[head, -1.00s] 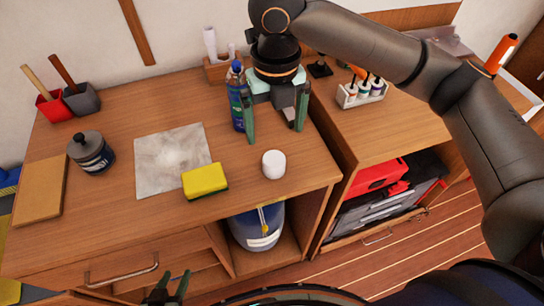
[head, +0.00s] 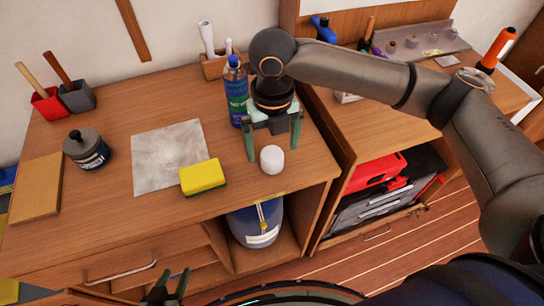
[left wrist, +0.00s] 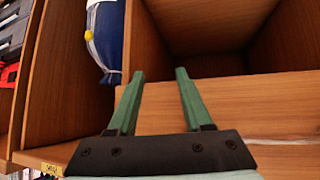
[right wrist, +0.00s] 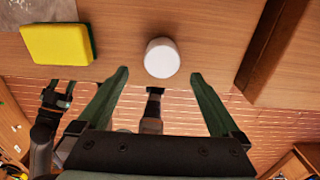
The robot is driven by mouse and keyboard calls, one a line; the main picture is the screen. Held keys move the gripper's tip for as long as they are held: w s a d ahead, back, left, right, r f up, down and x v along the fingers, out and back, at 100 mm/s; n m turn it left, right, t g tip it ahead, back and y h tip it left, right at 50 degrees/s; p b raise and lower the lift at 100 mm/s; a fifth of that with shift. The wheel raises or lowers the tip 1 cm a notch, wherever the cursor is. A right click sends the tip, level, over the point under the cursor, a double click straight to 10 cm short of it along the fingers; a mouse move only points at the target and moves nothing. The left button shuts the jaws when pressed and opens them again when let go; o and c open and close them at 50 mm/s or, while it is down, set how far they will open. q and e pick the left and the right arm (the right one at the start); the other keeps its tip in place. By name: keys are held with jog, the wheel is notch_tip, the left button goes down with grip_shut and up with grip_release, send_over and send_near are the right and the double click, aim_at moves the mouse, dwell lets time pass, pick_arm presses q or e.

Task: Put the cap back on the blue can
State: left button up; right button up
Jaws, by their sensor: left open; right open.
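The blue can (head: 236,92) stands upright on the bench, just left of my right gripper in the head view; its top looks blue. A white cap (head: 272,159) sits on the bench near the front edge. It also shows in the right wrist view (right wrist: 161,58), beyond and between the fingertips.
A yellow sponge (head: 203,177) lies left of the cap. A grey cloth-like sheet (head: 169,157), a dark jar (head: 87,149) and a wooden board (head: 36,189) are further left. A wooden holder (head: 212,66) stands behind the can. A blue drum (head: 255,222) sits in the cabinet below.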

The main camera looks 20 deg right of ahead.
aim_at(273, 155)
jog(key=f, duration=0.5)
jog(key=shift+w+d+f, duration=0.1)
jog(key=shift+w+f, duration=0.05)
jog(key=shift+w, duration=0.1)
jog(key=shift+c, duration=0.2)
jog(key=c, duration=1.3)
jog(key=shift+c, duration=0.2)
